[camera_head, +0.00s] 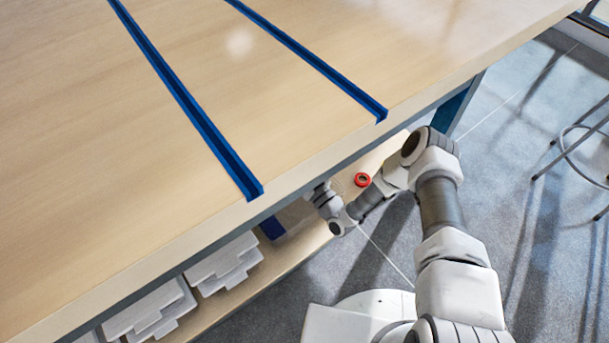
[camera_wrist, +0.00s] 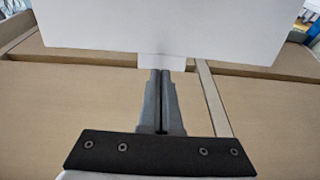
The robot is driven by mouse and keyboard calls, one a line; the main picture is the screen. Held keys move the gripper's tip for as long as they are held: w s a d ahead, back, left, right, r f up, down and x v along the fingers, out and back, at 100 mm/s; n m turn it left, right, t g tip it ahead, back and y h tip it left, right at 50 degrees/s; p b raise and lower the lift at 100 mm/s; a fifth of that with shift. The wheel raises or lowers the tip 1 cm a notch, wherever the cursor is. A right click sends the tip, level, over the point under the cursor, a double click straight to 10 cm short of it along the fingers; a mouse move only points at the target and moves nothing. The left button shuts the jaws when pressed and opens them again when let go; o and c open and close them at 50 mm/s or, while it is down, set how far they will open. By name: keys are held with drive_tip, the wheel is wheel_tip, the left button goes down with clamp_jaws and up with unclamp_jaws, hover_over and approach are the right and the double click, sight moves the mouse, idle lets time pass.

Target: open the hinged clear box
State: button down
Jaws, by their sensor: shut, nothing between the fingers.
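In the wrist view, my gripper (camera_wrist: 160,73) is shut and empty, with its two fingers side by side. A pale, whitish panel (camera_wrist: 155,24) with a small tab (camera_wrist: 161,61) on its lower edge fills the top of that view. It may be part of the clear box; I cannot tell for sure. My fingertips are just below the tab, and I cannot tell whether they touch it. In the head view, my arm reaches under the table edge, and the table hides my fingertips. No clear box can be made out there.
The wooden table (camera_head: 110,130) with blue strips (camera_head: 190,103) lies above my reach. Its lower shelf (camera_head: 290,258) holds white stepped objects (camera_head: 225,265) and a red ring (camera_head: 362,180) near my arm. A stool (camera_head: 570,150) stands at the right on open grey floor.

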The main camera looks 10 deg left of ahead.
drive_tip(key=shift+x, duration=0.95)
drive_tip(key=a+g+h+p, duration=0.1)
drive_tip(key=w+a+r+h+p, duration=0.1)
drive_tip(key=p, duration=0.1)
drive_tip(key=shift+w+g, duration=0.3)
drive_tip(key=shift+g, duration=0.1)
drive_tip(key=shift+d+f, duration=0.15)
